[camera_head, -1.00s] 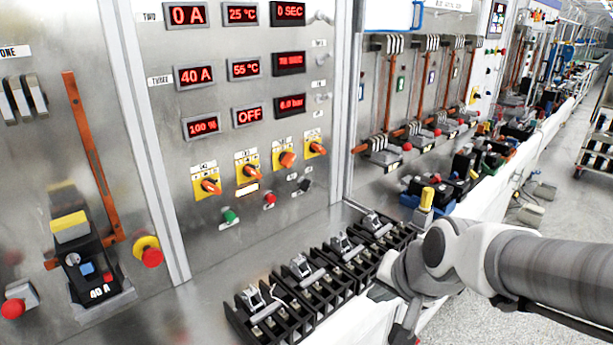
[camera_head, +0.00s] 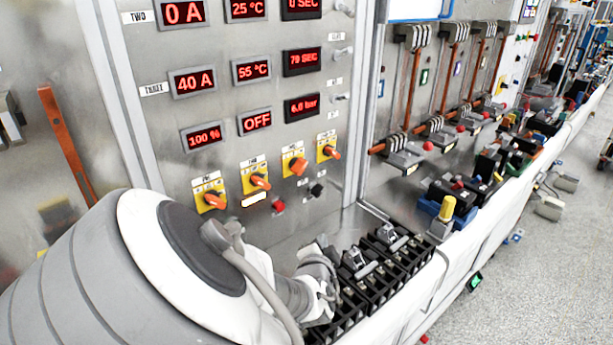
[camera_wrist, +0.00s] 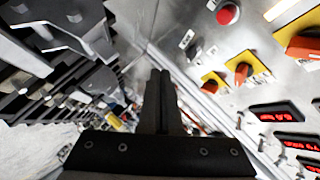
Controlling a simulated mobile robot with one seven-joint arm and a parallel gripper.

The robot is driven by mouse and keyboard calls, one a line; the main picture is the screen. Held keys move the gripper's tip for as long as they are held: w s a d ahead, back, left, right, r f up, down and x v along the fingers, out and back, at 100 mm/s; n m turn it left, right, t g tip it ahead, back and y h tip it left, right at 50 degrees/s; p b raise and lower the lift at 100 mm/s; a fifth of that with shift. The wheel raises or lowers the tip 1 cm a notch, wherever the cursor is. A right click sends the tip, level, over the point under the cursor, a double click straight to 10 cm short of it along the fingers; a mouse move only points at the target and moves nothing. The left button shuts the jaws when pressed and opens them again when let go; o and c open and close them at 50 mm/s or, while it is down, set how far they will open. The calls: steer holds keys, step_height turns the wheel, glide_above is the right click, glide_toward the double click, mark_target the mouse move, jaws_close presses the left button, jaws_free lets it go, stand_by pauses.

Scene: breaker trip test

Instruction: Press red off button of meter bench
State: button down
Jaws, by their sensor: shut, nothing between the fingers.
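The red off button (camera_head: 278,206) sits low on the meter bench panel (camera_head: 250,160), below the orange rotary switches. The red button also shows at the top of the wrist view (camera_wrist: 228,14), to the right of my gripper and apart from it. My gripper (camera_wrist: 160,75) is shut and empty, with its two black fingers side by side. In the head view my arm reaches in front of the panel over the black terminal blocks, and the fingers cannot be made out there. The green button beside the red one is hidden behind my arm.
Black terminal blocks with clamps (camera_head: 385,262) line the bench ledge below the panel. Orange rotary switches (camera_head: 258,182) stick out above the button. A small black switch (camera_head: 317,190) is to its right. A yellow-capped post (camera_head: 446,210) stands further right.

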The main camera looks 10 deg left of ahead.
mark_target(280, 207)
steer(key=a+t, duration=0.1)
steer(key=w+a+b, duration=0.1)
steer(key=shift+w+a+t+y, duration=0.1)
steer(key=shift+a+t+y, duration=0.2)
steer(key=shift+t+y, duration=0.1)
steer(key=w+a, duration=0.6)
steer(key=shift+a, duration=0.25)
steer(key=shift+b, duration=0.3)
stand_by(1.8)
steer(key=shift+w+a, duration=0.2)
steer(key=shift+a, duration=0.15)
